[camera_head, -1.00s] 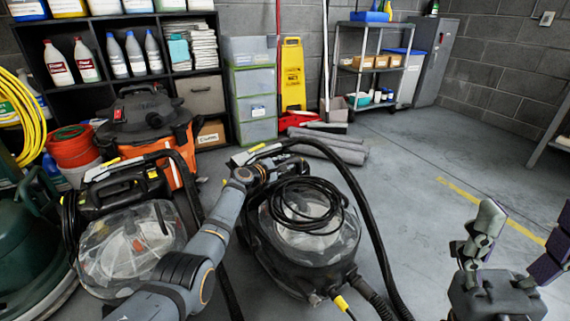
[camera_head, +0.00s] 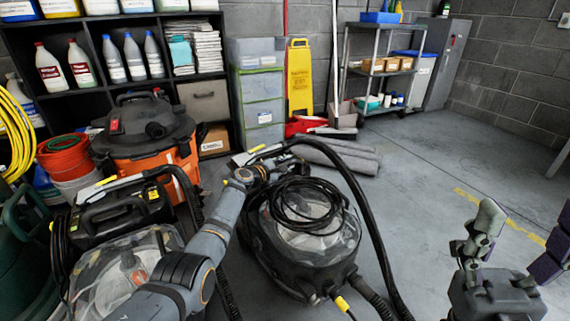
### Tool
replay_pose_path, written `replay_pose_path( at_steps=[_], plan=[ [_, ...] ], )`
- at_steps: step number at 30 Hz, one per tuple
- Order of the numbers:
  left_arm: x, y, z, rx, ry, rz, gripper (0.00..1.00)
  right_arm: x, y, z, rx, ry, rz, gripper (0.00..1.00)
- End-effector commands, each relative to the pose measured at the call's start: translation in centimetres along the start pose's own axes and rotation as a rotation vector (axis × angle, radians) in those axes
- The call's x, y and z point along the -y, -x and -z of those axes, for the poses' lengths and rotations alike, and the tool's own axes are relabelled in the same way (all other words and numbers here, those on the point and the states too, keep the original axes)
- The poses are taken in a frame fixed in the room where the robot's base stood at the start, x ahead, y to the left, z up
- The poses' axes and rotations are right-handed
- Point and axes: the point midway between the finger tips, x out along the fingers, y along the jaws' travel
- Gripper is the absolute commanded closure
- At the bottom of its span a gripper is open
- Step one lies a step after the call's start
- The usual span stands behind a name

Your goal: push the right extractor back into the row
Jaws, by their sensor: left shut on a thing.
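The right extractor (camera_head: 345,245) is a black machine with a clear dome and a coiled black cable on top, standing on the floor at the centre. Its black hose arches over and down its right side. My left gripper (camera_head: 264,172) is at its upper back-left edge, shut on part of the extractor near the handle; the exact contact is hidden. A similar left extractor (camera_head: 90,265) stands at lower left, partly behind my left arm. My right gripper (camera_head: 515,235) is at lower right, fingers apart and empty, away from the extractors.
An orange-and-black vacuum (camera_head: 150,150) stands behind the left extractor, with green equipment (camera_head: 18,255) at far left. Grey rolls (camera_head: 340,155) lie on the floor behind the right extractor. Open floor (camera_head: 430,180) extends to the right.

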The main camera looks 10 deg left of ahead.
Motion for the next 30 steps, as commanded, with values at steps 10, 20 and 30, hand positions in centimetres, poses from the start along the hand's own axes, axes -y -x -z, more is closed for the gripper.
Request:
replay_pose_path(
  at_steps=[10,20,30],
  plan=[
    [-0.7,0.1,0.3,-0.008,-0.005,-0.013,0.57,0.0,0.0,0.0,-0.001,0.000,0.002,0.41],
    [-0.4,0.1,0.2,-0.005,-0.003,-0.008,0.53,0.0,0.0,0.0,-0.001,0.000,-0.001,0.41],
    [-0.3,3.3,0.2,-0.006,-0.006,-0.011,0.53,0.0,0.0,0.0,0.000,0.000,0.000,0.41]
  ],
)
